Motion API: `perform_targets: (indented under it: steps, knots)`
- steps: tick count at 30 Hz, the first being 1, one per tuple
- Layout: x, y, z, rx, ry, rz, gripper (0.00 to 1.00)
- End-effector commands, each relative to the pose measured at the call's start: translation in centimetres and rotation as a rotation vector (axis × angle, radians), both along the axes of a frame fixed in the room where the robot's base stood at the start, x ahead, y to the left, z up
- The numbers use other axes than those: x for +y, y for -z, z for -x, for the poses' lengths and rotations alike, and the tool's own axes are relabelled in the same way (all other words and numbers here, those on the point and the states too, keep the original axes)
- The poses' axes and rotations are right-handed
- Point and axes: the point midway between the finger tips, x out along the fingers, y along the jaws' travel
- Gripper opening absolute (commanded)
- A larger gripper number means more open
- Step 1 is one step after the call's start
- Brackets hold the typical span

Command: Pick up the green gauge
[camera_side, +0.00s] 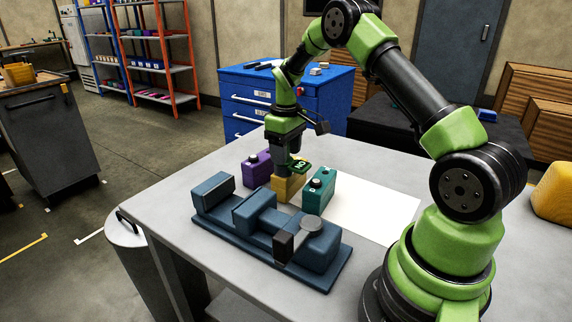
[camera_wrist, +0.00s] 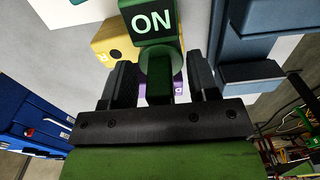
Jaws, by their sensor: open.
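The green gauge (camera_side: 299,166) is a small dark green piece marked "ON", at the tip of my gripper (camera_side: 287,169) in the side view. In the wrist view the green gauge (camera_wrist: 152,24) shows its marked face at the top. Its narrower round part and stem reach down between the two dark fingers of my gripper (camera_wrist: 161,78). The fingers are apart, with a gap on each side of the stem. In the side view the gauge is over the yellow block (camera_side: 285,190); I cannot tell whether it touches the block.
A purple block (camera_side: 259,170) and a teal block (camera_side: 318,192) flank the yellow one. A white sheet (camera_side: 385,208) lies clear at right on the grey table (camera_side: 165,208).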

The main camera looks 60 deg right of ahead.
Motion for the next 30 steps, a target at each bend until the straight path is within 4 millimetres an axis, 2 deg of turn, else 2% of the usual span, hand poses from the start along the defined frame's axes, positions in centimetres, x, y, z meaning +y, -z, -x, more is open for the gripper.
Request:
perform_targets:
  steps: [7, 8, 14, 15, 25, 30]
  knots:
    - [0.0, 0.2, 0.0, -0.002, 0.001, 0.000, 0.54]
    - [0.0, 0.2, 0.0, -0.002, 0.001, 0.000, 0.50]
    - [0.0, 0.2, 0.0, -0.002, 0.000, 0.000, 0.04]
    - [0.0, 0.2, 0.0, -0.002, 0.000, 0.000, 0.00]
    - [0.0, -0.2, -0.1, -0.005, 0.000, 0.002, 0.00]
    - [-0.1, -2.7, -0.1, -0.009, 0.001, 0.004, 0.00]
